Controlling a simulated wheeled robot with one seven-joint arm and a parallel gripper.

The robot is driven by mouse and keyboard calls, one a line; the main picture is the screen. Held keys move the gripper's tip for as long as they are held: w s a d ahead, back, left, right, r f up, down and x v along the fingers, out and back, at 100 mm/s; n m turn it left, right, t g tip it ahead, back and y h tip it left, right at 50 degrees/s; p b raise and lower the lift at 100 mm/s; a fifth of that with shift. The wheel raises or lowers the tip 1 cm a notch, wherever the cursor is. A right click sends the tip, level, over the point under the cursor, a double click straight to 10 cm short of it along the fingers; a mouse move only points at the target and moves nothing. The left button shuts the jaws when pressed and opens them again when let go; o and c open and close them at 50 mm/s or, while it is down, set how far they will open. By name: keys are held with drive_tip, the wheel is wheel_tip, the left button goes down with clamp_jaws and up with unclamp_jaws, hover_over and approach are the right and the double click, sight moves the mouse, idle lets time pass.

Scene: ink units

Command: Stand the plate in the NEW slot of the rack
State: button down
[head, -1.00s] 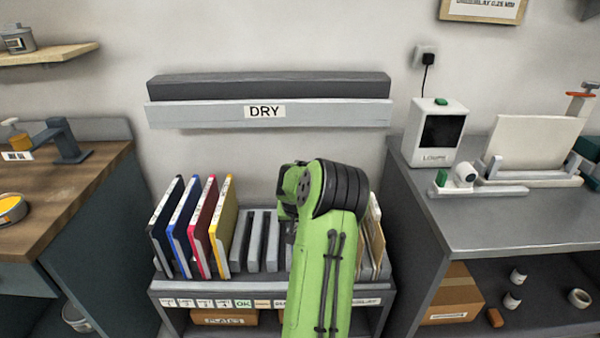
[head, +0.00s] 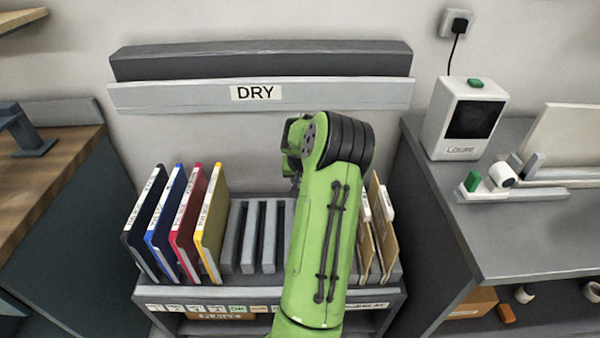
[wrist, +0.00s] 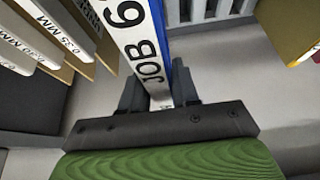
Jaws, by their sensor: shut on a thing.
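My gripper (wrist: 158,88) is shut on a plate (wrist: 140,48) in the wrist view. The plate has a white edge strip lettered "JOB 6" and a strip of blue along one side. In the head view my green arm hides the gripper and the plate. The rack (head: 270,293) stands below the DRY ledge, with black, blue, red and yellow plates (head: 210,222) at its left and bare grey slots (head: 250,235) in its middle. Labels run along its front edge, one of them green. I cannot read which is NEW, and my arm covers some.
Tan boards (head: 382,225) stand at the rack's right end and show at left in the wrist view. The DRY ledge (head: 310,95) juts from the wall above. A grey bench (head: 500,235) with a white device (head: 468,118) is at right, a wooden counter (head: 45,180) at left.

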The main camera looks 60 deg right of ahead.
wheel_tip(320, 180, down, 8)
drive_tip(key=b, duration=0.6)
drive_tip(key=shift+f, duration=0.25)
drive_tip(key=shift+f+b, duration=0.35)
drive_tip(key=shift+b, duration=0.05)
drive_tip(key=c, duration=0.8)
unclamp_jaws()
drive_tip(key=shift+o, duration=0.2)
drive_tip(key=p+v, duration=0.4)
drive_tip(key=v, duration=1.2)
drive_tip(key=shift+p, duration=0.35)
drive_tip(key=shift+f, duration=0.1)
